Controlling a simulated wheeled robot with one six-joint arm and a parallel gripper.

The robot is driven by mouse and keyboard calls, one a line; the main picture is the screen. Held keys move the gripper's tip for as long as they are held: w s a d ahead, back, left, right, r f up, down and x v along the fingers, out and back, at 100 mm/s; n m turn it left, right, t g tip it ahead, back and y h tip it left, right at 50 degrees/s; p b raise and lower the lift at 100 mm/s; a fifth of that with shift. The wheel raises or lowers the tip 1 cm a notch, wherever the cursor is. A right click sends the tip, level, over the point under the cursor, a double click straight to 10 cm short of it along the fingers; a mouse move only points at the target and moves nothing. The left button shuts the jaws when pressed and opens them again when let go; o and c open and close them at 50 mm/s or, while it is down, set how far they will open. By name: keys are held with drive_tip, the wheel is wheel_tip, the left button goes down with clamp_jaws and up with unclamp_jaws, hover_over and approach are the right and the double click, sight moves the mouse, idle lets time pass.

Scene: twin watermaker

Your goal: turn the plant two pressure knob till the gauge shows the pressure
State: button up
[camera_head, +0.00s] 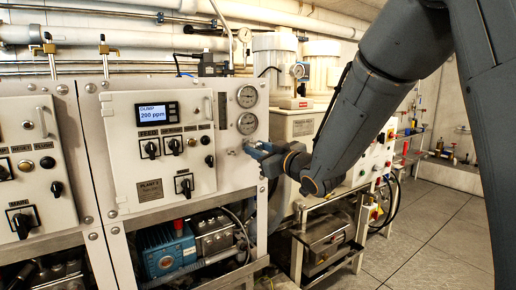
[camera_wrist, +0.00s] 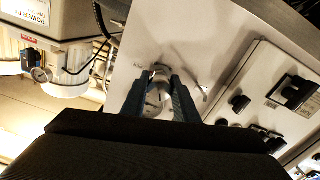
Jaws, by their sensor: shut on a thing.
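The plant two panel (camera_head: 128,175) is white, with a nameplate (camera_head: 149,190) and a display (camera_head: 157,113) that reads 200 ppm. Right of it, two round gauges (camera_head: 247,96) (camera_head: 247,123) sit one above the other; their needles are too small to read. The pressure knob (camera_wrist: 157,90) is a pale round piece below the gauges, mostly hidden by my gripper (camera_head: 253,149) in the head view. In the wrist view, my gripper (camera_wrist: 159,84) has its two fingers on either side of the knob, shut on it.
Black selector knobs (camera_head: 151,149) sit on the panel left of my gripper. A blue pump (camera_head: 168,250) and hoses are below. White tanks (camera_head: 275,60) and a side cabinet stand to the right. The floor (camera_head: 430,240) is clear at lower right.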

drive_tip(key=m+p, duration=0.2)
drive_tip(key=m, duration=0.4)
drive_tip(key=shift+s+m, duration=0.1)
drive_tip(key=shift+m, duration=0.2)
drive_tip(key=m+p, duration=0.2)
drive_tip(key=m, duration=0.3)
drive_tip(key=shift+a, duration=0.1)
drive_tip(key=shift+m, duration=0.3)
drive_tip(key=o, duration=1.1)
drive_tip(key=shift+b+v, duration=1)
drive_tip(key=shift+v, duration=2.9)
